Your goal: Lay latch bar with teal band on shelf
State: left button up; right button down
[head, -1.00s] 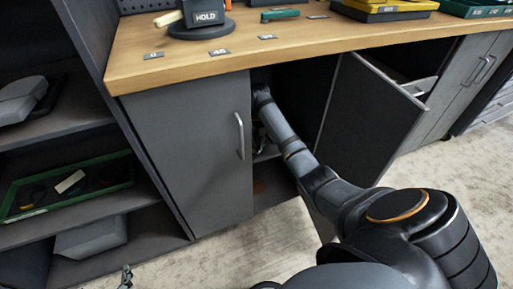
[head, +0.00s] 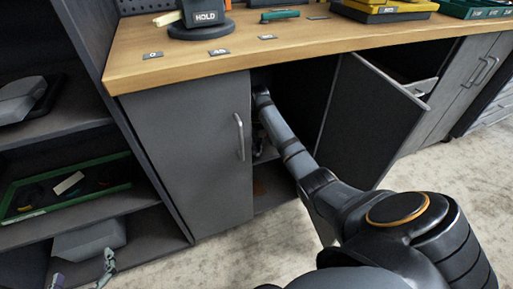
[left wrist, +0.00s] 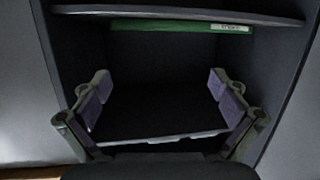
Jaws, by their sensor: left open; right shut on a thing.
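I cannot make out a latch bar with a teal band for certain. A small dark green-teal bar (head: 280,15) lies on the workbench. The shelf unit (head: 62,129) stands at the left. My left gripper (head: 82,274) is low in front of it; in the left wrist view it (left wrist: 158,96) is open and empty, facing a compartment with a green tray edge. My right arm reaches into the open cupboard under the bench. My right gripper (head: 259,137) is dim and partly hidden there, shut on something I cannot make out.
The shelves hold a green tray (head: 20,217) and grey containers, one (head: 88,241) on the lowest shelf. The open cupboard door (head: 372,125) sticks out right of my right arm. A HOLD stand (head: 207,18) is on the wooden bench (head: 190,65). The floor between is clear.

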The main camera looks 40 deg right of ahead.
jog(key=c, duration=1.8)
grip_release()
jog(key=o, duration=0.5)
jog(key=shift+c, duration=0.2)
pick_arm(q)
jog(key=shift+w+r, duration=0.15)
jog(key=shift+r, duration=0.15)
pick_arm(e)
notch_tip(320, 180, up, 3)
jog(key=shift+f+p, duration=0.1)
jog(key=shift+p, duration=0.65)
notch_tip(320, 180, up, 2)
jog(key=shift+r+p, duration=0.15)
jog(key=shift+p, duration=0.3)
notch_tip(320, 180, up, 2)
jog(key=shift+p, duration=0.55)
pick_arm(q)
jog(key=s+d+f+g, duration=0.1)
jog(key=s+f+g, duration=0.9)
jog(key=s+f, duration=0.5)
jog(key=shift+s+f, duration=0.2)
jog(key=shift+s, duration=0.1)
pick_arm(e)
jog(key=shift+r, duration=0.35)
